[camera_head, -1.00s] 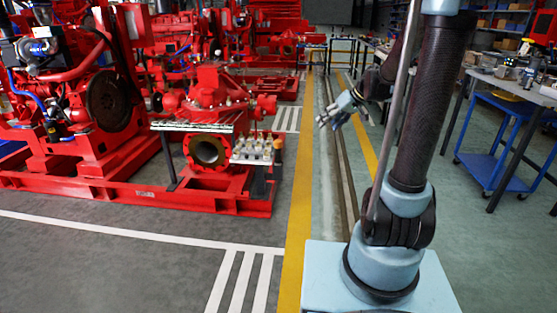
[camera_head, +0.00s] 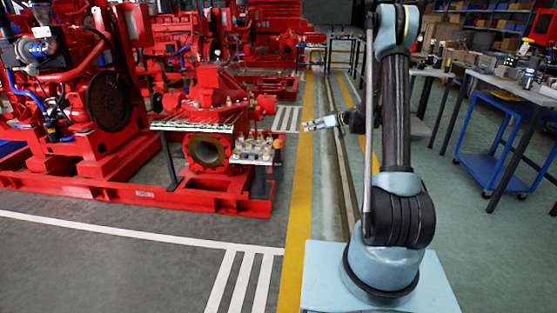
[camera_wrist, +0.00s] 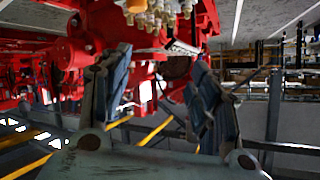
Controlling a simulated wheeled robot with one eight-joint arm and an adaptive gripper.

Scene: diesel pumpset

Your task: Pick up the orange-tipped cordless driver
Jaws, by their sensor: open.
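My gripper (camera_head: 308,126) is raised over the floor lane, pointing left toward the red pumpset, open and empty. In the wrist view its two fingers stand apart around an empty gap (camera_wrist: 160,75). A small upright thing with an orange-yellow part (camera_head: 277,143) stands at the right end of the pale tray (camera_head: 238,160) beside the pump. It may be the cordless driver, but it is too small to be sure. It lies left of my gripper, well apart from it. An orange bit (camera_wrist: 137,5) at the top edge of the wrist view may be the same thing, cut off by the frame.
Several metal fittings (camera_head: 262,146) stand on the tray, close to the orange-yellow thing. A rack of thin rods (camera_head: 192,127) lies to their left. The red pump (camera_head: 208,88) rises behind. A workbench (camera_head: 515,84) and blue cart (camera_head: 492,168) stand right. The floor lane is clear.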

